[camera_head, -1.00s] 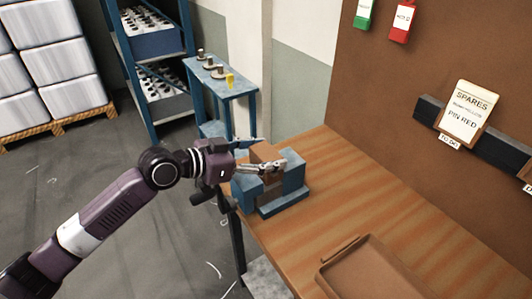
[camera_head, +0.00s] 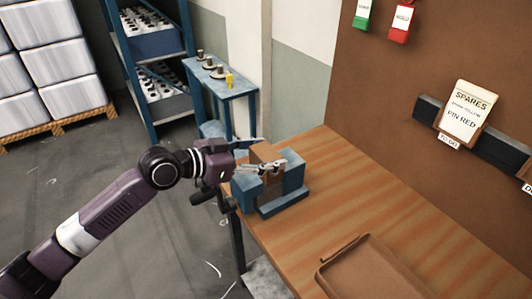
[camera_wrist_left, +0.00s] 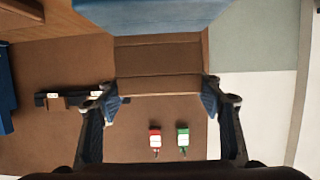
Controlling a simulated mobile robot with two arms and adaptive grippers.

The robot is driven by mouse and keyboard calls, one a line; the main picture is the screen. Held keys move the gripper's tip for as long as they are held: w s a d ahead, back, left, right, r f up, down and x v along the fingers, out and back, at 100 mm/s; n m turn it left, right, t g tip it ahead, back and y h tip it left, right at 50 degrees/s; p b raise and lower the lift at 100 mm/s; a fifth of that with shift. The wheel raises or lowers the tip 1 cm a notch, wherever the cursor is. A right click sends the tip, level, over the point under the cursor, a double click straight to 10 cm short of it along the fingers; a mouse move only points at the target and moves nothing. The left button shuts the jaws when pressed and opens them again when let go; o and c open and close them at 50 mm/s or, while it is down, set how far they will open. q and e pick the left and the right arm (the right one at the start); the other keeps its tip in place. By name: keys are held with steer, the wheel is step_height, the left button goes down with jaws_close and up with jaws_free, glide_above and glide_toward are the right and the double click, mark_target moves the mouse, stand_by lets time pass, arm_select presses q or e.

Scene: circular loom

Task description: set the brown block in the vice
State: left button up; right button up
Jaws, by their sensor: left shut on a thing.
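The brown block (camera_head: 266,153) stands upright at the blue vice (camera_head: 285,203), between its two jaws, with its top above them. My left gripper (camera_head: 268,166) is shut on the block, with a finger along its near side. In the left wrist view the block (camera_wrist_left: 158,85) lies between the two fingertips of the gripper (camera_wrist_left: 160,98), and a blue vice jaw (camera_wrist_left: 150,16) shows at the top edge. The block's lower end is hidden, so I cannot tell whether it touches the vice floor. My right gripper is not in view.
The vice stands at the left corner of the wooden bench (camera_head: 340,190). A brown tray (camera_head: 365,270) lies at the bench's near edge. A small blue stand (camera_head: 228,88) and a blue rack (camera_head: 150,60) are behind. The bench right of the vice is clear.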

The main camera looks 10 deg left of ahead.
arm_select(q)
steer(key=shift+w, duration=0.1)
stand_by(0.3)
steer(key=shift+f, duration=0.25)
steer(key=o, duration=2)
steer(key=shift+o, duration=0.9)
steer(key=shift+s+f, duration=0.2)
steer(key=shift+f, duration=0.05)
steer(key=r+v, duration=0.1)
steer(key=v, duration=1.1)
steer(key=shift+w, duration=0.1)
